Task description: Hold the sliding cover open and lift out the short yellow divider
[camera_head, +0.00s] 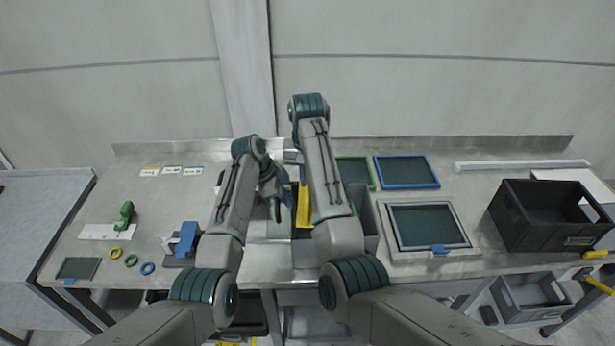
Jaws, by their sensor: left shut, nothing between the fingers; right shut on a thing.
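The yellow divider (303,210) shows as an upright yellow strip at the middle of the bench, partly covered by my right arm. My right gripper (302,175) is mostly hidden behind its own arm link; it is shut on the divider's upper end. My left gripper (277,203) is shut and empty, pointing down just left of the divider. A pale metal surface (270,229) lies under my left gripper; I cannot tell whether it is the sliding cover or whether the fingers touch it. The opening around the divider is largely hidden by my arms.
A blue-framed screen (407,159), a green-framed screen (371,171) and a grey-framed panel (465,241) lie right of my arms. A black crate (543,232) stands at the far right. Coloured rings (131,260) and a green-handled tool (124,216) lie left.

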